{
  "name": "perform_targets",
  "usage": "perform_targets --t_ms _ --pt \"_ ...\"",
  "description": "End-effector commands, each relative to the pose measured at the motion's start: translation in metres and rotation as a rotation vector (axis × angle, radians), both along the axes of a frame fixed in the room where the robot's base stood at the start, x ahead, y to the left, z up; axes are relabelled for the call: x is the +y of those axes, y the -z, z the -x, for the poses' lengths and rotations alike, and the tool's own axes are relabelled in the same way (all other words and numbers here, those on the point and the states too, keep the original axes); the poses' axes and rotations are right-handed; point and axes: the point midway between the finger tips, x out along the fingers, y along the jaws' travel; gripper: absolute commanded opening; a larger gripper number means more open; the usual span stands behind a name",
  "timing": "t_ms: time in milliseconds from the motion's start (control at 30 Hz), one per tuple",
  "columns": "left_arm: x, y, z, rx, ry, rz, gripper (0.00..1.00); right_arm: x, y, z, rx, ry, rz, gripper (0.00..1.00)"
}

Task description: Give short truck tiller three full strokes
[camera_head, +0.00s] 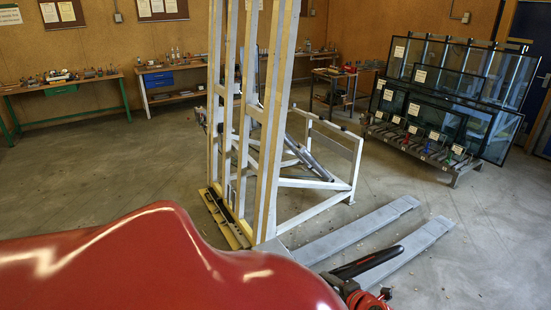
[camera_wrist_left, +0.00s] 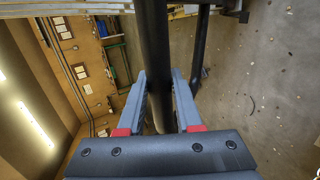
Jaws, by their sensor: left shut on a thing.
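The short truck's pale grey forks (camera_head: 390,248) lie on the floor at the lower right of the head view. A black bar (camera_head: 366,262) and red pump parts (camera_head: 358,297) show at their near end. In the left wrist view my left gripper (camera_wrist_left: 160,95) has its two grey fingers on either side of a thick black bar (camera_wrist_left: 153,35), which I take for the tiller. It is shut on the bar. The tiller's far end is hidden behind the gripper body. I cannot make out my left gripper in the head view, and my right gripper is in neither view.
A tall pale tilting frame (camera_head: 271,130) with a yellow-edged foot (camera_head: 228,222) stands beside the forks. A rack of glass panes (camera_head: 455,90) stands at the back right. Workbenches (camera_head: 65,84) line the back wall. The floor (camera_head: 480,235) right of the forks is clear.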

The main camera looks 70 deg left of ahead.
Motion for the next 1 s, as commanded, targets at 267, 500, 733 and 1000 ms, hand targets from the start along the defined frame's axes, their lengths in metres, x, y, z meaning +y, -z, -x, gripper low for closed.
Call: perform_targets --t_ms 267,500,733,1000 --pt "-0.008 0.004 -0.001 -0.001 -0.003 -0.001 0.00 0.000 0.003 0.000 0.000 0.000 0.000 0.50" --pt "-0.036 0.034 -0.007 0.001 0.007 -0.002 0.00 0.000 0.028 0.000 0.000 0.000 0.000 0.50" --pt "-0.082 0.068 -0.012 0.000 0.003 -0.001 0.00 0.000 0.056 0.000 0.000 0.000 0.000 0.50" --pt "-0.087 0.067 -0.012 -0.002 -0.004 -0.001 0.00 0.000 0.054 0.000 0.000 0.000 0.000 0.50"
